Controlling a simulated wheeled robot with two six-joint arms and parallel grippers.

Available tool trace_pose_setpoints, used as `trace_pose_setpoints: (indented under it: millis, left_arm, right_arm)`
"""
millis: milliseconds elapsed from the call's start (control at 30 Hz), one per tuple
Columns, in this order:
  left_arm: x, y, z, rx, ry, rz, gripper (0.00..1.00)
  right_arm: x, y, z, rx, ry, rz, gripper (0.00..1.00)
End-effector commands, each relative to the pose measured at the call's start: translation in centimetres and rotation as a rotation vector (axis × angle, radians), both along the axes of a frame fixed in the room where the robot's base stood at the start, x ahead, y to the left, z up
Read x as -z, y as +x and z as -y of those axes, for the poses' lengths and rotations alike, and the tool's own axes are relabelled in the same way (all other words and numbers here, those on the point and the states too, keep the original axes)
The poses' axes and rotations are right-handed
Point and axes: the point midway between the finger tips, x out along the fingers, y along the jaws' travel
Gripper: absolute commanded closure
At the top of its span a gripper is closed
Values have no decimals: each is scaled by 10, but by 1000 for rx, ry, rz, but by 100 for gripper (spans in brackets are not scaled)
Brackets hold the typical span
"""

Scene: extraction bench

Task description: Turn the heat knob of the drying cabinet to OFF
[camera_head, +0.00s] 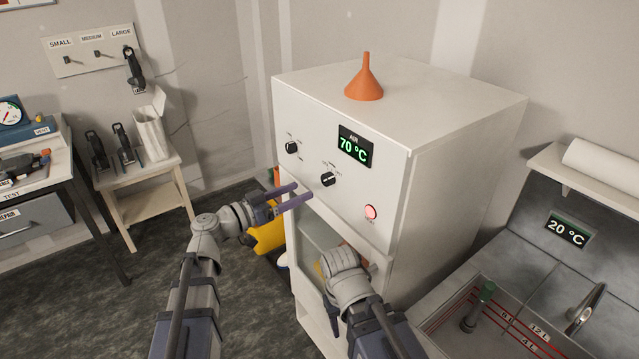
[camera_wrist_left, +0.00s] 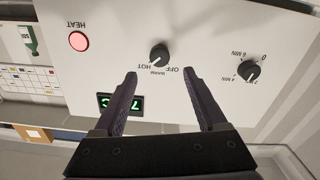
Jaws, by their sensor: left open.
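The drying cabinet (camera_head: 300,108) is a white box with a black heat knob (camera_head: 327,179) on its front. In the left wrist view, which is upside down, the heat knob (camera_wrist_left: 159,55) has OFF, WARM and HOT labels; its white mark points toward the HOT side. My left gripper (camera_head: 304,192) is open and empty in front of the panel, slightly left of and below the knob. In the wrist view the knob appears just beyond the gap between the fingertips (camera_wrist_left: 161,77), with no visible contact. My right wrist (camera_head: 346,268) is by the cabinet's lower opening; its fingers are hidden.
A minute timer knob (camera_head: 291,147) sits left of the heat knob. A lit red HEAT lamp (camera_head: 371,212) is at lower right. The air display (camera_head: 355,146) reads 70 °C. An orange funnel (camera_head: 365,82) stands on top. A sink (camera_head: 470,340) is at right.

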Motion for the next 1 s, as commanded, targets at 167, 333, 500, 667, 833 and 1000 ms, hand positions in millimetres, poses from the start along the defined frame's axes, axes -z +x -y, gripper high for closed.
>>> trace_pose_setpoints:
  millis: [167, 333, 500, 667, 833, 1000]
  left_arm:
    - [0, 15, 20, 4, 0, -1, 26]
    - [0, 30, 41, 3, 1, -2, 26]
    - [0, 41, 55, 2, 1, -2, 26]
    - [0, 44, 61, 0, 0, -1, 26]
    - [0, 44, 61, 0, 0, -1, 26]
    - [0, 44, 61, 0, 1, -2, 35]
  right_arm:
    - [0, 0, 0, 0, 0, 0, 50]
    - [0, 0, 0, 0, 0, 0, 50]
    - [0, 0, 0, 0, 0, 0, 50]
    - [0, 0, 0, 0, 0, 0, 50]
    - [0, 0, 0, 0, 0, 0, 50]
    - [0, 0, 0, 0, 0, 0, 50]
